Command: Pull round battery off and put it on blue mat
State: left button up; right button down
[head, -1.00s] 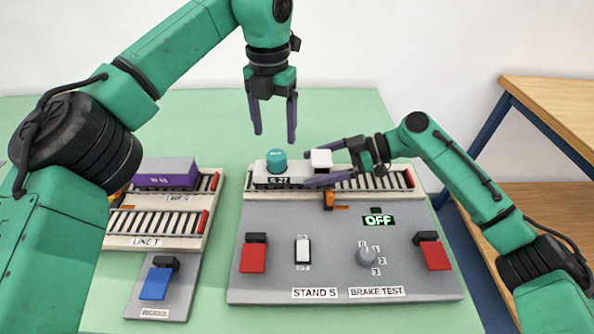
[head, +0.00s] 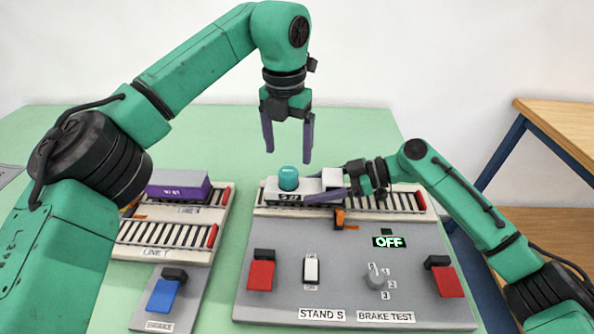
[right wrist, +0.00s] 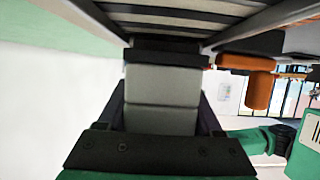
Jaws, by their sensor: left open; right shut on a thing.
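The round battery (head: 289,178) is a short teal cylinder standing on the left part of a white vehicle (head: 312,187). The vehicle sits on the roller track of the STAND S brake test board (head: 345,245). My left gripper (head: 289,158) is open, pointing down, with its fingertips above and around the line of the battery, not visibly touching it. My right gripper (head: 338,190) is shut on the white vehicle's right end. In the right wrist view a pale grey block of the vehicle (right wrist: 162,98) is between its fingers. No blue mat can be made out.
A purple wagon (head: 180,188) stands on the left track unit. The board carries red pedals (head: 261,272), a white switch (head: 311,270), a knob (head: 375,277) and a green OFF display (head: 389,242). A wooden shelf (head: 560,130) stands at the right. The green table behind is clear.

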aim_at(287, 172)
pick_arm(q)
jog(key=s+a+r+n+t+h, duration=0.1)
jog(key=s+a+r+t, duration=0.1)
jog(key=s+r+t, duration=0.15)
jog(key=x, duration=1.1)
jog(key=shift+d+f, duration=0.3)
jog(key=shift+f, duration=0.1)
grip_shut()
jog(key=shift+r, duration=0.1)
jog(key=shift+r+t, duration=0.1)
jog(key=shift+t, duration=0.15)
jog(key=shift+r, duration=1)
notch_tip(287, 172, up, 4)
jog(key=shift+r, duration=0.1)
pick_arm(e)
grip_release()
